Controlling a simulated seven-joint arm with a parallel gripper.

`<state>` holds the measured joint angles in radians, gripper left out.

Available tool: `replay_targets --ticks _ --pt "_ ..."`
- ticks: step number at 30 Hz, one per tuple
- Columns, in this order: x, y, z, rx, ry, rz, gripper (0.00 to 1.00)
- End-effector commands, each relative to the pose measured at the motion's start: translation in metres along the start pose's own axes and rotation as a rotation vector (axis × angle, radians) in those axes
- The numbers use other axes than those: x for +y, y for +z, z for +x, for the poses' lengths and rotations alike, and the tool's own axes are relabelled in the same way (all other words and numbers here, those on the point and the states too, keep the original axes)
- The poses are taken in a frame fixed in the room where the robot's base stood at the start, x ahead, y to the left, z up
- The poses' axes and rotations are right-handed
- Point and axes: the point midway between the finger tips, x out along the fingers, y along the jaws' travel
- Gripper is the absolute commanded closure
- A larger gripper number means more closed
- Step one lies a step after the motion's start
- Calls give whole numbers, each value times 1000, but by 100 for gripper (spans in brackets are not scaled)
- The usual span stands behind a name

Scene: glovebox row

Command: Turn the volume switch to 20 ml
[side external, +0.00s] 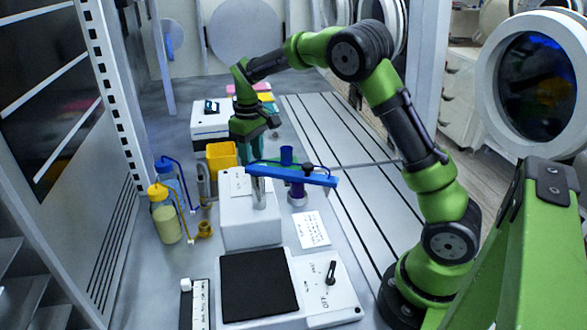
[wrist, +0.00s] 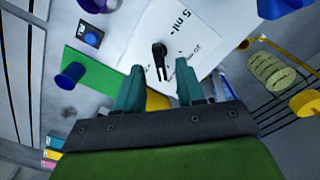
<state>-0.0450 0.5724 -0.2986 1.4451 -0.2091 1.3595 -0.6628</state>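In the wrist view a black switch (wrist: 159,50) stands on a white panel (wrist: 190,22) with a printed "5 ml" mark. Its two-pronged end points down the picture, toward my gripper. No 20 ml mark is readable. My gripper (wrist: 159,67) is open, with its teal fingers apart on either side of the switch's line. No contact with the switch shows. In the side external view my gripper (side external: 256,150) hangs above the far end of the white box (side external: 250,226); the switch there is hidden or too small to tell.
A blue arm (side external: 300,174) crosses above the white box. Bottles with a yellow cap (side external: 166,222) and a blue cap (side external: 166,178) stand left. A yellow container (side external: 221,157) is close to my gripper. In front, a white device with a black plate (side external: 258,284) has another black knob (side external: 331,272).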

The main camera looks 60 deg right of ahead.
Motion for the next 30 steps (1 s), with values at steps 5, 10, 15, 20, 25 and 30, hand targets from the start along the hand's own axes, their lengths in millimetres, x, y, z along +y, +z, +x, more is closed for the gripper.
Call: replay_targets --ticks 5,10,15,20,25,30 --pt "0 0 16 0 0 1 62" --pt "0 0 19 1 0 1 62" --pt "0 0 18 1 0 1 63" --pt "0 0 18 1 0 1 88" --pt "0 0 18 1 0 0 100" --pt "0 0 18 1 0 6 100"
